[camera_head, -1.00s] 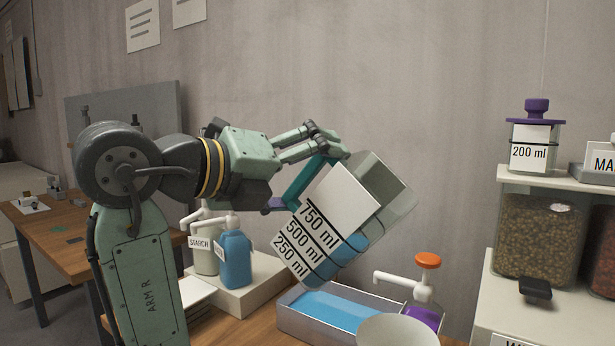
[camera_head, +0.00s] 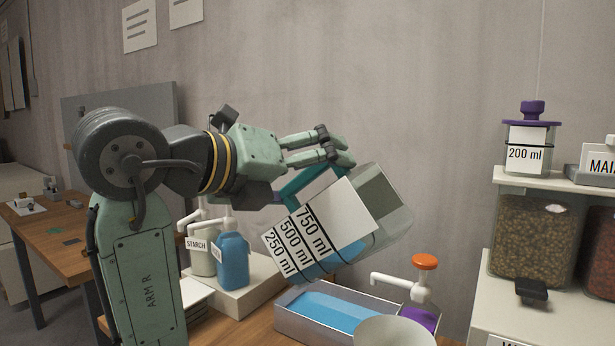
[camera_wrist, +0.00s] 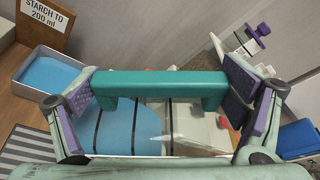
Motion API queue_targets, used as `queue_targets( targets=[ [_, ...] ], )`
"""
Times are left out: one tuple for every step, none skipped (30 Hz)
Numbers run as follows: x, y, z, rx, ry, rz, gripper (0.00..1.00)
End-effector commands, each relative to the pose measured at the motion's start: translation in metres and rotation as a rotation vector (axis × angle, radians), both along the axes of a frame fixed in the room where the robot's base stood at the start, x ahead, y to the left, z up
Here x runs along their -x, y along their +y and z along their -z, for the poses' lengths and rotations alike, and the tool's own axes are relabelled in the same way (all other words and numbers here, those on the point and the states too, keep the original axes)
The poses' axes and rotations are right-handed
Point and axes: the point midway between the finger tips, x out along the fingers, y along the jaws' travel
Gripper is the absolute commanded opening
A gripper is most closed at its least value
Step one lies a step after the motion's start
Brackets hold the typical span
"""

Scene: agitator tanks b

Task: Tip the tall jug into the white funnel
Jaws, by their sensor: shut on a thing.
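The tall jug (camera_head: 335,225) is clear, with a teal handle (camera_head: 297,183) and a white label reading 250, 500 and 750 ml. It hangs in the air, tilted steeply to the right, its mouth to the right. Blue liquid lies along its lower side; I see no stream leaving it. My gripper (camera_head: 337,150) is shut on the handle, which also spans between the fingers in the wrist view (camera_wrist: 160,84). The white funnel (camera_head: 397,333) stands below and right of the jug, cut off by the bottom edge.
A grey tray (camera_head: 299,325) of blue stuff lies under the jug. Starch and blue bottles (camera_head: 233,262) stand on a block at left. A shelf (camera_head: 570,184) with jars is at right.

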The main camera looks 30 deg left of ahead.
Motion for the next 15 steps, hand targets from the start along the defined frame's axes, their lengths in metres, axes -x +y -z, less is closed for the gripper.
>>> queue_targets(
  targets=[
    [0.0001, 0.0002, -0.0006, 0.001, -0.002, -0.001, 0.3],
    [0.0001, 0.0002, -0.0006, 0.001, -0.002, -0.001, 0.3],
    [0.0001, 0.0002, -0.0006, 0.001, -0.002, -0.001, 0.3],
    [0.0001, 0.0002, -0.0006, 0.001, -0.002, -0.001, 0.3],
    [0.0001, 0.0, -0.0005, -0.002, -0.002, -0.001, 0.3],
    [0.0001, -0.0005, -0.0005, -0.009, -0.002, -0.001, 0.3],
    [0.0001, -0.001, -0.0005, -0.019, -0.003, -0.001, 0.3],
    [0.0002, -0.0018, -0.0005, -0.03, -0.003, -0.001, 0.3],
    [0.0002, -0.0027, -0.0005, -0.047, -0.003, -0.002, 0.3],
    [0.0002, -0.0034, -0.0002, -0.062, -0.004, -0.001, 0.3],
    [0.0002, -0.0041, 0.0, -0.076, -0.004, -0.002, 0.3],
    [0.0001, -0.0047, 0.0001, -0.09, -0.003, -0.002, 0.3],
    [0.0, -0.0049, 0.0003, -0.096, -0.003, -0.002, 0.3],
    [0.0, -0.0049, 0.0004, -0.099, -0.003, -0.002, 0.3],
    [-0.0001, -0.005, 0.0004, -0.099, -0.003, -0.002, 0.3]
  ],
)
